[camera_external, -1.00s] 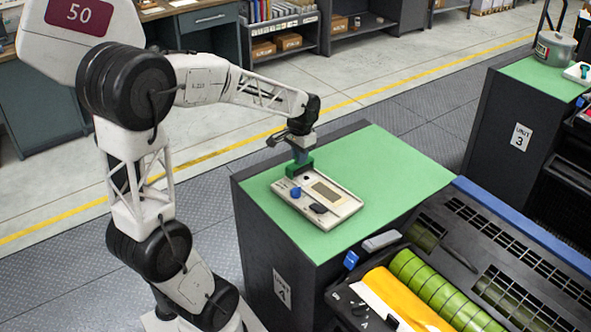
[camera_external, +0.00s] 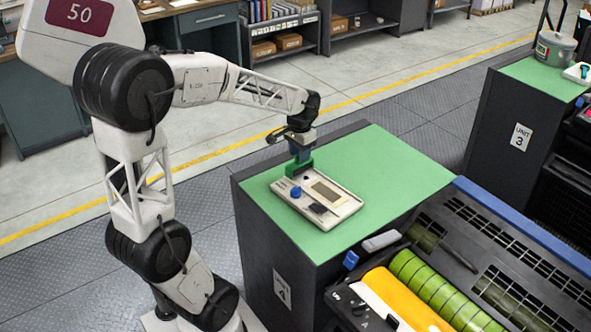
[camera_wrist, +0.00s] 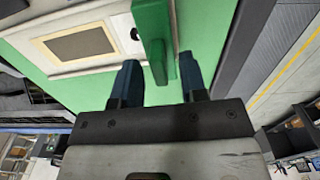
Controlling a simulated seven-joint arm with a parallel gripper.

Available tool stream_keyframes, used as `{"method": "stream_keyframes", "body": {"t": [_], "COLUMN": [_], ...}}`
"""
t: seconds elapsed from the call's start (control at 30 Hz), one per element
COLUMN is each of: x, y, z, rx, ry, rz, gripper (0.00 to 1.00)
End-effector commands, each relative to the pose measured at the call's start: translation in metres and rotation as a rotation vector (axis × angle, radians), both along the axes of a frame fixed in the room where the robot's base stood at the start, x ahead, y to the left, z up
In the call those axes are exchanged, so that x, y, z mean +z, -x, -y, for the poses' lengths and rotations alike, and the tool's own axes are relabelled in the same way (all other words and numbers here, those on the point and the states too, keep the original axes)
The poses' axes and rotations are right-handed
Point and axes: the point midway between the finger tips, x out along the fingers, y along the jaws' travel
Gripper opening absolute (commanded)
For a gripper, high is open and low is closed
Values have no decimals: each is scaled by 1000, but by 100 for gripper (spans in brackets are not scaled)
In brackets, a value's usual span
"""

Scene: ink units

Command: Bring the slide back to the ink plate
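A cream ink plate (camera_external: 345,208) with a tan rectangular window lies on the green top of the unit marked 4. A blue knob (camera_external: 296,192) and a dark piece (camera_external: 318,208) sit on its near side. A green block (camera_external: 297,168) stands at its far left end; it may be the slide's grip. In the wrist view, the green block (camera_wrist: 155,40) reaches between the blue fingertips of my gripper (camera_wrist: 158,68), by the plate's edge (camera_wrist: 118,42). The fingers are apart, with a gap showing on the left; contact on the right is unclear. The slide itself is not clearly distinguishable.
The green top (camera_external: 400,175) is clear to the right of the plate. A press with a green roller and yellow sheet (camera_external: 395,300) stands in front. A grey piece (camera_external: 381,241) lies at its edge. Another unit (camera_external: 520,110) is at the right.

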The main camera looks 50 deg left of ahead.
Motion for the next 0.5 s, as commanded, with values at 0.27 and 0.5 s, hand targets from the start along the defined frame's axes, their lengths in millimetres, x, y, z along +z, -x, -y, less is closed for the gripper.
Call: {"method": "stream_keyframes", "body": {"t": [0.27, 0.5], "x": [34, 60], "y": [0, 0], "z": [0, 0], "rx": [0, 0], "ry": [-1, 0], "rz": [2, 1], "gripper": [39, 39]}}
